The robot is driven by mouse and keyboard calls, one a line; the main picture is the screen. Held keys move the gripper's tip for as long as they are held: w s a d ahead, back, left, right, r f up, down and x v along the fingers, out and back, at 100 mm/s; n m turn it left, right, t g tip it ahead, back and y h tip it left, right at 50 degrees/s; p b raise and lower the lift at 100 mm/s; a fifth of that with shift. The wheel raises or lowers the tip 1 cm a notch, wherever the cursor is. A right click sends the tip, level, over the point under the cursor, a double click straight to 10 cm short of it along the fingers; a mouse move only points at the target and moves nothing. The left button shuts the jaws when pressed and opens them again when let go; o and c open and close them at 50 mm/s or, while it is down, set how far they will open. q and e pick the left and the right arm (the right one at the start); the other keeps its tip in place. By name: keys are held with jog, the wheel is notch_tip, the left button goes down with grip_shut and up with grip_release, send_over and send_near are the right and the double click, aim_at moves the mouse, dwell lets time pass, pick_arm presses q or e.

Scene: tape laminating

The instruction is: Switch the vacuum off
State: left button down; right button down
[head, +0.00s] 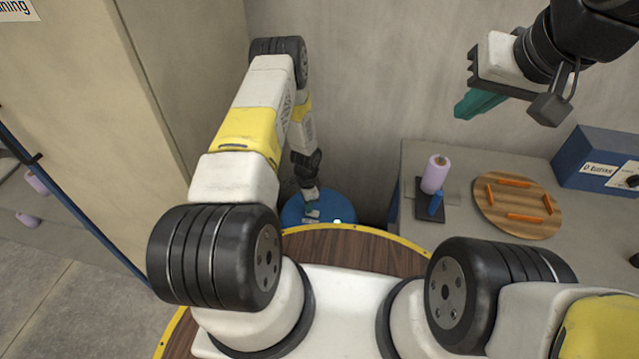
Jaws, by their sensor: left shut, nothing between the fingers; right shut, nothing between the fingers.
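A blue round device (345,208), which looks like the vacuum, is low down beyond my base's wooden rim. A small bright light shows near its front edge. My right gripper (480,104), with teal fingers shut and empty, is raised above the grey table at the upper right.
The grey table (431,155) at the right holds a lilac spool (435,174), a small blue piece (436,204), a round wooden board (517,200) with several orange strips, and a blue box (592,151) with a dark knob. Walls stand behind and at the left.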

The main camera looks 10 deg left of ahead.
pick_arm(q)
jog(key=shift+f, duration=0.3)
jog(key=shift+r, duration=3.5)
notch_tip(320, 180, up, 35)
jog(key=n+t, duration=0.3)
jog(key=n, duration=0.3)
jog(key=s+r+n+t+h, duration=0.1)
jog(key=s+r+n, duration=0.2)
jog(key=s+r, duration=0.85)
jog(key=s+d+r+n+t, duration=0.1)
jog(key=s+r, duration=0.3)
jog(key=s, duration=0.2)
jog(key=s+d+r+n+t+h, duration=0.1)
jog(key=s+r, duration=0.3)
jog(key=s, duration=0.3)
jog(key=shift+n, duration=0.4)
